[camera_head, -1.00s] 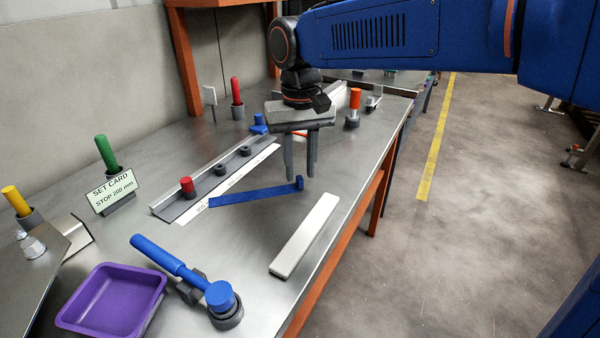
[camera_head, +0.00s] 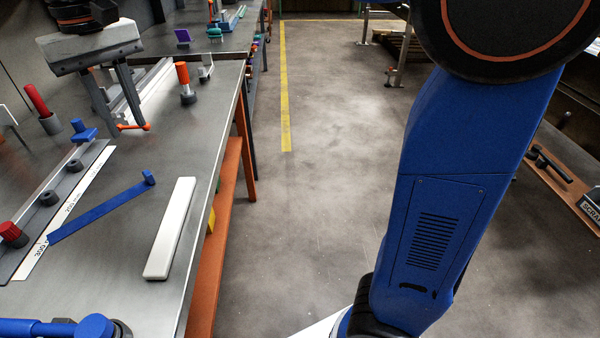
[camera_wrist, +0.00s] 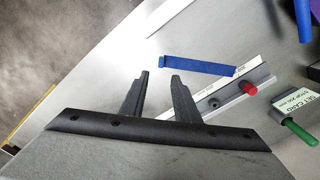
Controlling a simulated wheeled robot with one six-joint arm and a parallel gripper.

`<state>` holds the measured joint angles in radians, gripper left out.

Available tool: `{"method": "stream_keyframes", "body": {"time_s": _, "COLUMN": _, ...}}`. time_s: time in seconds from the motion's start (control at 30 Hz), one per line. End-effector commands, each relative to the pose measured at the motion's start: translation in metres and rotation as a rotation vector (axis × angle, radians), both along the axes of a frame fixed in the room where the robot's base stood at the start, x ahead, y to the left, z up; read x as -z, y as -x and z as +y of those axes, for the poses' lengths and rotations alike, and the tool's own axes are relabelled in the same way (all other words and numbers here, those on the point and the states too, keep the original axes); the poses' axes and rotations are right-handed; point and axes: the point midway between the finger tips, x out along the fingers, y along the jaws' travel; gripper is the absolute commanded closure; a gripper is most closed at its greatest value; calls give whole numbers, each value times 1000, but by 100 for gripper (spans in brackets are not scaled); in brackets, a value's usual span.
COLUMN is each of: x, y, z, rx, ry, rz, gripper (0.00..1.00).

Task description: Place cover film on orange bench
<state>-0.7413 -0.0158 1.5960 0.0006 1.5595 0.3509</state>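My gripper (camera_head: 125,128) is open and empty above the bench, at the upper left of the head view. In the wrist view its two fingers (camera_wrist: 159,75) stand apart with nothing between them. The bench (camera_head: 165,148) has a grey metal top and an orange frame (camera_head: 215,240). I cannot tell for sure which thing is the cover film. A pale flat strip (camera_head: 175,228) lies near the bench's right edge. A blue strip with a raised end (camera_head: 100,207) lies left of it; it also shows in the wrist view (camera_wrist: 197,64).
An orange-topped post (camera_head: 184,83) and a red-handled tool (camera_head: 42,108) stand on the bench. A rail (camera_head: 60,195) with dark knobs lies at left. Another bench (camera_head: 185,38) stands beyond. The floor right of the bench is open along the yellow line (camera_head: 285,85).

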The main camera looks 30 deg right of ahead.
Motion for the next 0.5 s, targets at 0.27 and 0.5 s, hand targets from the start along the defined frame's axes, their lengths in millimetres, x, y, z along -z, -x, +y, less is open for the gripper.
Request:
{"method": "stream_keyframes", "body": {"time_s": 0.27, "x": 14, "y": 6, "z": -91, "rx": 77, "ry": -44, "rz": -60, "gripper": 72}}
{"method": "stream_keyframes", "body": {"time_s": 0.5, "x": 47, "y": 34, "z": -189, "rx": 163, "ry": -82, "rz": -146, "gripper": 72}}
